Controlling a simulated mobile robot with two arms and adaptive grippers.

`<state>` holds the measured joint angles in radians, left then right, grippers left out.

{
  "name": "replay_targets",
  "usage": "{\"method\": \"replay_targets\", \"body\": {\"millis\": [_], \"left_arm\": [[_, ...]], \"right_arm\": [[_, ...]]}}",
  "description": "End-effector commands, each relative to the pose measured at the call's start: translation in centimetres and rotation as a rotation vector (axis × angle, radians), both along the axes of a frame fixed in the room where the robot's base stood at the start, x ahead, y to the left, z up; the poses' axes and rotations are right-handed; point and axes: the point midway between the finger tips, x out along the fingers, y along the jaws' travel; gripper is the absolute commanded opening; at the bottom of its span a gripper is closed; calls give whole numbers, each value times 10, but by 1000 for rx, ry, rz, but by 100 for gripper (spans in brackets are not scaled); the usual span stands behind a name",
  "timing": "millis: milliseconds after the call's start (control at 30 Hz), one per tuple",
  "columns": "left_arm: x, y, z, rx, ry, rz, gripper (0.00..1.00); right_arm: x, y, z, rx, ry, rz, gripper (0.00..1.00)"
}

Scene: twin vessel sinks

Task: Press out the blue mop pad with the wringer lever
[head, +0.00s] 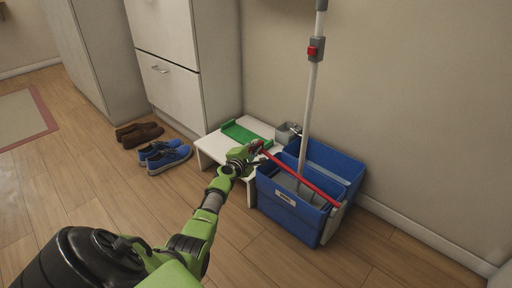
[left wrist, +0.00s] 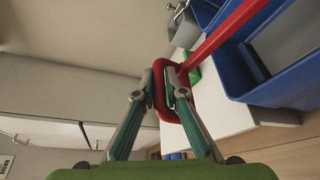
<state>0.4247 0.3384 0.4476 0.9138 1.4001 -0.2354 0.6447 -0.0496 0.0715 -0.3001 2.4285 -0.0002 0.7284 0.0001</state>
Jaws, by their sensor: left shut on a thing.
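The blue bucket (head: 288,213) stands on the floor by the wall, with a grey wringer (head: 297,184) in it. The red wringer lever (head: 305,176) slants over the bucket, from a pivot at its right side up to the left. My left gripper (head: 254,151) is shut on the lever's loop-shaped end; in the left wrist view its two fingers (left wrist: 163,85) close on the red loop, and the lever's bar (left wrist: 226,36) runs up to the right. A white mop pole (head: 311,95) rises from the wringer. The blue mop pad is not discernible inside. My right gripper is out of view.
A low white table (head: 215,146) with a green tray (head: 246,132) stands left of the bucket. Blue shoes (head: 168,160) and brown shoes (head: 140,134) lie by the cabinet (head: 168,80). The floor in front is clear.

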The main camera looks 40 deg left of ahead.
Motion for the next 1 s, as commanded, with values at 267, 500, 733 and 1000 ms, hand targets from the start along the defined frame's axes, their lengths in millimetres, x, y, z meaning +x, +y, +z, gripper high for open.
{"method": "replay_targets", "body": {"millis": [267,500,733,1000], "left_arm": [[-3,6,1,10,3,9,28],[-2,4,1,6,1,7,28],[-8,1,0,7,4,4,28],[-32,-10,5,4,0,1,28]], "right_arm": [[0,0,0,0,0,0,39],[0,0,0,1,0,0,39],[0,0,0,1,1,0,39],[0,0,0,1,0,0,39]]}}
